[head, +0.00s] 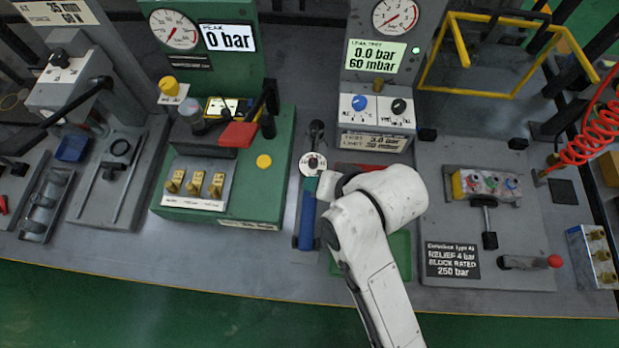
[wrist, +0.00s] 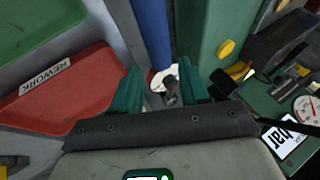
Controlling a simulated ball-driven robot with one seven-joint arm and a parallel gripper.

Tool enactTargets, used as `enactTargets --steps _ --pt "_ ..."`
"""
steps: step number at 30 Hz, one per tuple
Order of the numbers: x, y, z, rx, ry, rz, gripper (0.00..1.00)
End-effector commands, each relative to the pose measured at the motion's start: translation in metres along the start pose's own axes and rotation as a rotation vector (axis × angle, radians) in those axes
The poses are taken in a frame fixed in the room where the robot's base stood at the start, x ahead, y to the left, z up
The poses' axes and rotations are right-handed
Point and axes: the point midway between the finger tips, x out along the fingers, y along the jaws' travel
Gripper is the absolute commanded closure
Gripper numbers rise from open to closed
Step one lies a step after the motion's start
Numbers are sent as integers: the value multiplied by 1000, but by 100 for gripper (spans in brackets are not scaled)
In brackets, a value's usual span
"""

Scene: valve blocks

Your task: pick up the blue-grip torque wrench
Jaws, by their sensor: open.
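The torque wrench lies on the bench, in the middle of the head view, with its blue grip (head: 307,222) pointing toward the front edge. Its pale round dial (head: 313,164) and dark head lie farther back. My gripper (head: 312,184) is over the wrench between dial and grip, partly hidden by my white arm. In the wrist view the teal fingers of my gripper (wrist: 160,84) are apart, with the pale dial (wrist: 158,75) and dark head showing between them. The blue grip (wrist: 152,35) runs up beyond them. I cannot tell whether the fingers touch the wrench.
A green test block (head: 250,185) stands just left of the wrench. A red tray marked REWORK (wrist: 70,90) and a green tray (head: 400,245) lie right of it in the head view, partly behind my arm. A grey fixture plate (head: 525,225) is farther right.

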Motion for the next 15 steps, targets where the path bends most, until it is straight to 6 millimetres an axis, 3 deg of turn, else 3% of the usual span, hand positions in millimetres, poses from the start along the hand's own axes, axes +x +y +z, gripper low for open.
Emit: enactTargets --steps 5,15 --pt "11 0 1 0 -1 1 55" --pt "54 -2 7 0 0 1 55"
